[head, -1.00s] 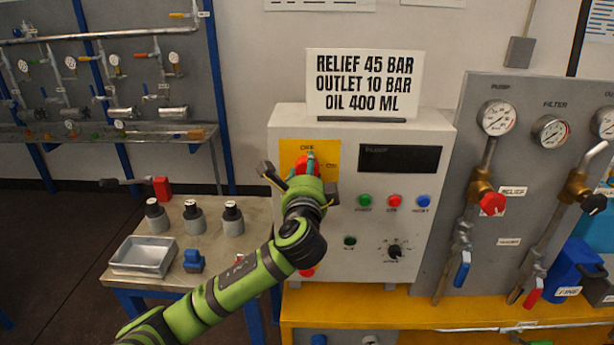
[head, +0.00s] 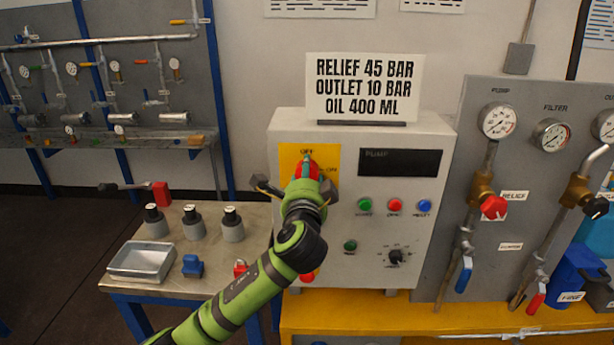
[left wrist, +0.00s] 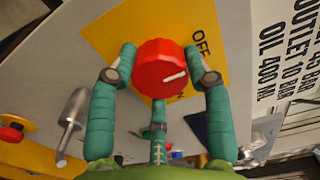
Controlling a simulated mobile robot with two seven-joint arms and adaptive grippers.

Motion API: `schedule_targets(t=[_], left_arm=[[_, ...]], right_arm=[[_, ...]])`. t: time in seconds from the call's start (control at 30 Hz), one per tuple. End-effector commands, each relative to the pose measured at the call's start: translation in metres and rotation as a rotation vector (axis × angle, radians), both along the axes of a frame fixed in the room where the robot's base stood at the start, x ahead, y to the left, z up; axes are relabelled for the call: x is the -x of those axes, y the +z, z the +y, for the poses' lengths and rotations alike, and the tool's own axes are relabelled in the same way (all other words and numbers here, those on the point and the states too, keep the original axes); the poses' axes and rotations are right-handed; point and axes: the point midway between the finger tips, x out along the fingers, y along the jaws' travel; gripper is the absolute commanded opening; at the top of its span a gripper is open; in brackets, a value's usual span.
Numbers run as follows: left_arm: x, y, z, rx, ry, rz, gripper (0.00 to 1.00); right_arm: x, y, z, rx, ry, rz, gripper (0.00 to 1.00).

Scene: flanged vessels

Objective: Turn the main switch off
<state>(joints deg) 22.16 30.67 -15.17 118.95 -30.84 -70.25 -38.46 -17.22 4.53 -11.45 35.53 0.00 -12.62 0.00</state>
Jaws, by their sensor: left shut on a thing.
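The main switch is a round red knob (left wrist: 160,68) on a yellow plate (left wrist: 120,35) at the upper left of the grey control box (head: 440,180). The plate (head: 288,158) carries the labels OFF and ON. In the left wrist view the knob's white mark lies between the two labels' sides, nearer to OFF than the knob's far side. My left gripper (left wrist: 163,72) has teal fingers closed on both sides of the knob. In the head view my left gripper (head: 306,168) covers most of the knob. My right gripper is in neither view.
Green, red and blue buttons (head: 394,205) and a black selector (head: 396,256) sit right of the gripper. A red emergency button (left wrist: 12,134) is lower on the box. A side table (head: 180,262) holds weights and a tray. Gauges and valves stand at right.

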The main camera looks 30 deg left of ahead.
Motion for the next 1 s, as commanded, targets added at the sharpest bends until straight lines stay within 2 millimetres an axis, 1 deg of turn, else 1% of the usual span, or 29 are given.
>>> schedule_targets(t=[0.03, 0.07, 0.1, 0.43, 0.53, 0.67, 0.8, 1.0], left_arm=[[0.0, 0.002, 0.001, 0.001, 0.001, -0.005, 0.54], [0.0, 0.002, 0.001, 0.001, 0.001, -0.005, 0.66], [0.0, 0.002, 0.001, 0.001, 0.001, -0.005, 0.74], [0.001, 0.001, 0.0, 0.0, 0.0, -0.001, 0.74], [0.006, 0.0, -0.005, 0.0, -0.003, -0.001, 0.74], [0.023, 0.0, -0.015, 0.002, -0.005, -0.002, 0.74], [0.049, 0.0, -0.031, 0.004, -0.005, -0.003, 0.74], [0.083, 0.0, -0.051, 0.003, -0.002, -0.002, 0.74]], right_arm=[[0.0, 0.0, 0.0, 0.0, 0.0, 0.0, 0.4], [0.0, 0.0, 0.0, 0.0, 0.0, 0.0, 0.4], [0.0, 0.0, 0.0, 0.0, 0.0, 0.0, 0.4], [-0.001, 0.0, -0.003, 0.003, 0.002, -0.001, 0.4], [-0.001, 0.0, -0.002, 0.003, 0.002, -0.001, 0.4], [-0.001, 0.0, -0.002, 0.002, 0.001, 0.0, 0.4], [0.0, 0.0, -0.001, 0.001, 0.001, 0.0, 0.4], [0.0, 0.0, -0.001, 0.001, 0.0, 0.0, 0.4]])
